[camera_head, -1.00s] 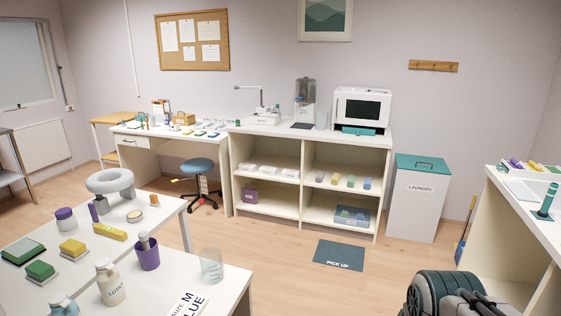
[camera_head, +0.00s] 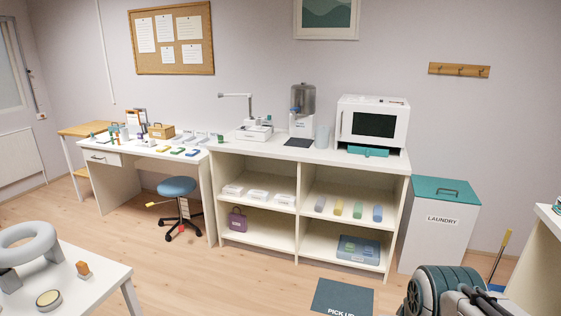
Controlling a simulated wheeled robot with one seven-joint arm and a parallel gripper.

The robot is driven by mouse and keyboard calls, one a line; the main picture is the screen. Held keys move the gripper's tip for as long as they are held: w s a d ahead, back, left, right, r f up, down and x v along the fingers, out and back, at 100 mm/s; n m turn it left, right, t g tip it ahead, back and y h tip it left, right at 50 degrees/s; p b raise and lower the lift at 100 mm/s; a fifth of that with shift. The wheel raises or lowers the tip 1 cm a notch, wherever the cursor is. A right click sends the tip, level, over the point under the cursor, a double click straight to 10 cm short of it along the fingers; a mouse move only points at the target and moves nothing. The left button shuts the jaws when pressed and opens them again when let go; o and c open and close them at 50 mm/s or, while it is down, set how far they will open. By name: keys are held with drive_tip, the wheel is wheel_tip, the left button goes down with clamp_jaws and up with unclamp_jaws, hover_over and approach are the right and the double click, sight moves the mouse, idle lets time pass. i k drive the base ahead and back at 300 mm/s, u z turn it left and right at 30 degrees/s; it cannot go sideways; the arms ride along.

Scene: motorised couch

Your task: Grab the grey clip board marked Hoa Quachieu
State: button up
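I cannot make out a grey clip board marked Hoa Quachieu in this view. The far desk (camera_head: 140,155) at the left holds many small items too small to read. Part of my own dark arm (camera_head: 440,295) shows at the bottom right; its gripper fingers are not visible.
A shelf unit (camera_head: 258,165) with a white oven (camera_head: 374,125) on top stands ahead. A laundry bin (camera_head: 436,240) is to its right. A blue stool (camera_head: 177,188) stands before the desk. A white table (camera_head: 85,290) is at the lower left.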

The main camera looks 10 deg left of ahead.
sight(143, 111)
drive_tip(key=i, duration=3.15)
drive_tip(key=u, duration=2.7)
drive_tip(key=i, duration=3.55)
drive_tip(key=z, duration=1.4)
